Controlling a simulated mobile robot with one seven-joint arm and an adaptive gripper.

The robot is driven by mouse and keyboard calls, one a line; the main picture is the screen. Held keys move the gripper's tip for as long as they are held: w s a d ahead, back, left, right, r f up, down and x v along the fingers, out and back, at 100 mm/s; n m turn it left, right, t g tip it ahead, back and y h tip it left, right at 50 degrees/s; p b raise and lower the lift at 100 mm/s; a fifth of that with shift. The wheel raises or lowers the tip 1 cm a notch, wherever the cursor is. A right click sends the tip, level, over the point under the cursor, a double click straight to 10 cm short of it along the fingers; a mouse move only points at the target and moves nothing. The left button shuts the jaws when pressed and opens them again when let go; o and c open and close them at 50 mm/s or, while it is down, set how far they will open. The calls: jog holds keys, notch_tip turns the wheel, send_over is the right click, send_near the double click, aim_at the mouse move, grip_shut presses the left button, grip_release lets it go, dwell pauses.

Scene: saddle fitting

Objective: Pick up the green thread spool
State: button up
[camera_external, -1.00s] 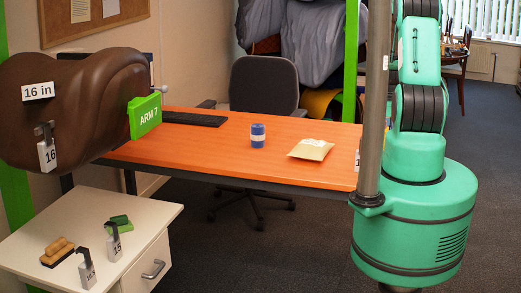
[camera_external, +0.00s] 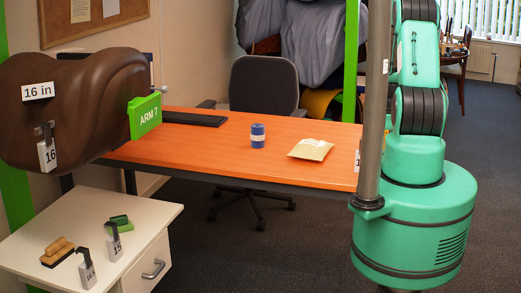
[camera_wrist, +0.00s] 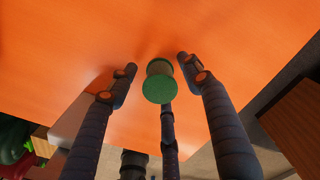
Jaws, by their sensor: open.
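The green thread spool (camera_wrist: 158,82) stands on the orange table in the wrist view, its round green top toward the camera. My gripper (camera_wrist: 156,68) is open, with one dark finger to the left of the spool and one to the right. A third finger lies below the spool in the picture. Gaps show between the spool and the two side fingers; whether the third finger touches it I cannot tell. In the external view neither my gripper nor the green spool shows.
The orange tabletop (camera_external: 215,155) holds a blue spool (camera_external: 257,136), a tan padded envelope (camera_external: 311,150) and a dark keyboard (camera_external: 194,119). A grey pole (camera_external: 374,100) stands before my arm. A white cabinet (camera_external: 40,225) with brushes and tags is at lower left, below a brown saddle (camera_external: 75,95).

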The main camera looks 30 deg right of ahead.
dwell(0.3)
jog(key=c, duration=1.2)
jog(key=shift+r, duration=0.15)
jog(key=shift+r, duration=0.55)
notch_tip(320, 180, up, 2)
jog(key=shift+p, duration=0.3)
jog(key=s+a, duration=0.3)
jog(key=s, duration=0.1)
jog(key=s+a+r, duration=0.1)
jog(key=s+a, duration=0.2)
jog(key=s, duration=0.2)
jog(key=s+a+p, duration=0.1)
jog(key=s+a, duration=0.2)
jog(key=s, duration=0.1)
jog(key=shift+s+r, duration=0.15)
jog(key=shift+r, duration=0.15)
